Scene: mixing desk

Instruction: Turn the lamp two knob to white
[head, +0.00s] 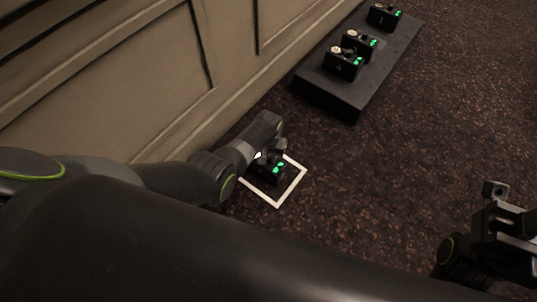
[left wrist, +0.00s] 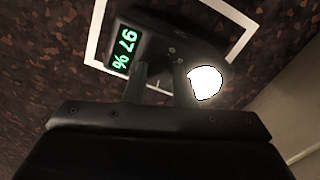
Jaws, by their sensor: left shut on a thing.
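A small black lamp box (head: 267,176) stands inside a white square outline (head: 292,188) on the dark speckled surface. The box also shows in the left wrist view (left wrist: 160,50), with a green display reading about 97 %. Its round lamp (left wrist: 205,82) glows white and also shows in the head view (head: 258,155). My left gripper (left wrist: 158,85) is at the box, its two fingers shut on the knob, which is mostly hidden between them. The box's number is not readable. My right gripper (head: 513,208) is at the right edge, away from the box; its jaw state is unclear.
Several similar boxes with green displays, including one marked 3 (head: 382,16) and one marked 4 (head: 342,66), stand on a dark raised block (head: 335,100) at the back. A panelled wall (head: 150,80) runs along the left. The speckled surface on the right is clear.

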